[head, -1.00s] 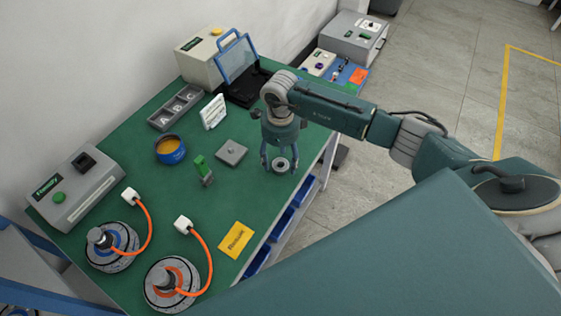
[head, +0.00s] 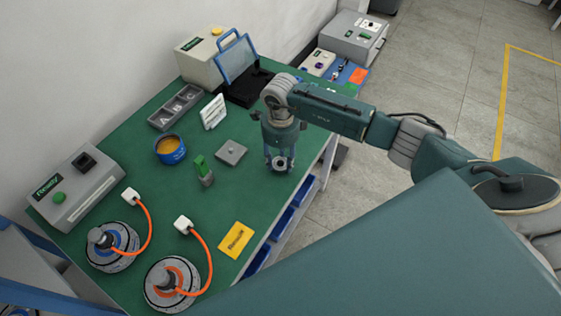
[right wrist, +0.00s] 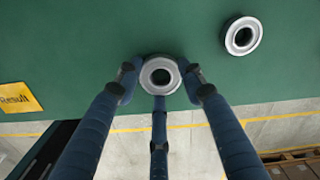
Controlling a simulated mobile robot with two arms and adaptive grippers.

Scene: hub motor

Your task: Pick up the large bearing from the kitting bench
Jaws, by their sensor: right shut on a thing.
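A grey ring-shaped metal bearing (head: 280,163) is near the right edge of the green kitting bench (head: 222,195). My right gripper (head: 279,161) points straight down with its blue fingers closed around this bearing. In the right wrist view the fingers (right wrist: 160,78) press on the outside of the bearing (right wrist: 160,70). I cannot tell whether it is clear of the bench top. A second, similar-looking bearing (right wrist: 242,35) lies to the upper right in the right wrist view; I cannot make it out in the head view. My left gripper is not in view.
A yellow card (head: 237,240) lies nearer on the bench. A grey square plate (head: 231,152), a green-topped part (head: 204,170) and a blue bowl (head: 170,149) stand left of the gripper. Two motors with orange cables (head: 172,284) are at the front left.

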